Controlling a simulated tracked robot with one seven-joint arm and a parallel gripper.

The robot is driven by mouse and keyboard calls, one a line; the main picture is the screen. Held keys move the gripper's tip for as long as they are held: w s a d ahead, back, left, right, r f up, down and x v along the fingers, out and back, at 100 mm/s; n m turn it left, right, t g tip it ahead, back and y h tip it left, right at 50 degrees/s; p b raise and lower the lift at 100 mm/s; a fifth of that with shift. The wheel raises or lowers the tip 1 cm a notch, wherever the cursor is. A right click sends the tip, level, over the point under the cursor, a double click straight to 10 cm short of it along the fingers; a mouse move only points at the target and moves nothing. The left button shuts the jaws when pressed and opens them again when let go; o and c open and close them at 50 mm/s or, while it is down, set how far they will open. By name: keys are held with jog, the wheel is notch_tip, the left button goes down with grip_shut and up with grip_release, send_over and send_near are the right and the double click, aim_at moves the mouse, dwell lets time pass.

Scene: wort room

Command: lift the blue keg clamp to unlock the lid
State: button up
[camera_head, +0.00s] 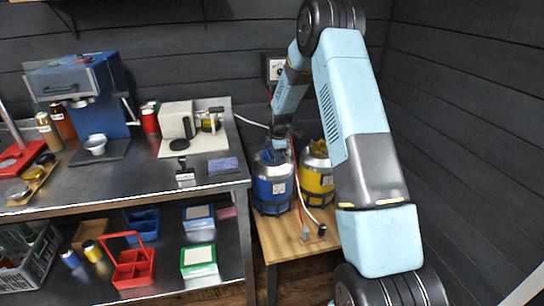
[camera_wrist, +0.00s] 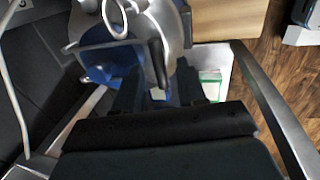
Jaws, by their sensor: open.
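The blue keg (camera_head: 272,190) stands upright on the wooden table, left of a yellow keg. My gripper (camera_head: 279,142) is above its top, pointing down, and hides much of the lid and clamp in the head view. In the wrist view the keg's silver top (camera_wrist: 172,22) and blue collar (camera_wrist: 108,58) show beyond the fingers. A dark lever-like piece (camera_wrist: 157,62), perhaps the clamp handle, lies between my open fingertips (camera_wrist: 158,78). A metal ring (camera_wrist: 115,18) shows beside it. I cannot tell whether the fingers touch anything.
The yellow keg (camera_head: 319,182) stands close on the right. A hose with metal ends (camera_head: 305,232) lies in front on the wooden table (camera_head: 282,248). The steel workbench (camera_head: 215,182), with a blue machine (camera_head: 90,95), is at left. A dark wall stands close behind.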

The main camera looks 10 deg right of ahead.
grip_shut()
dwell(0.3)
dwell(0.3)
